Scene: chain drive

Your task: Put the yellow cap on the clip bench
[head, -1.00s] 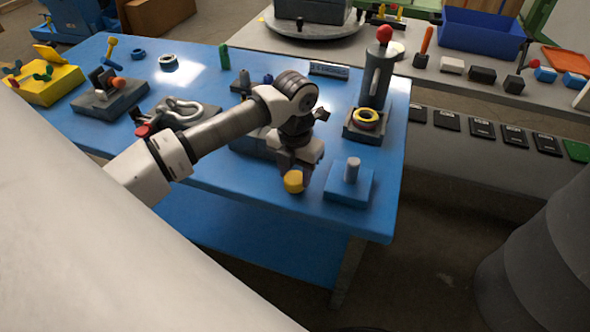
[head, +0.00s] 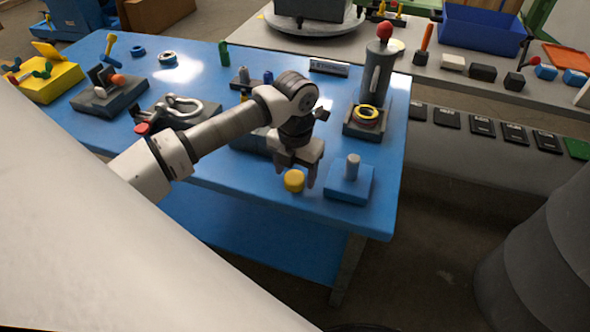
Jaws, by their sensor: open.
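The yellow cap (head: 294,181) sits on the blue workbench top (head: 240,184), near its front edge, clear of the fixtures. My gripper (head: 296,171) is just behind and above the cap, pointing down. Its jaws are open; one finger shows to the right of the cap, apart from it. The other finger is partly hidden by the gripper body. The cap is not held. No readable label marks a clip bench, so I cannot tell whether that name means this blue workbench.
A blue block with a grey peg (head: 352,168) stands close to the right of my gripper. The front strip of bench left of the cap is clear.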

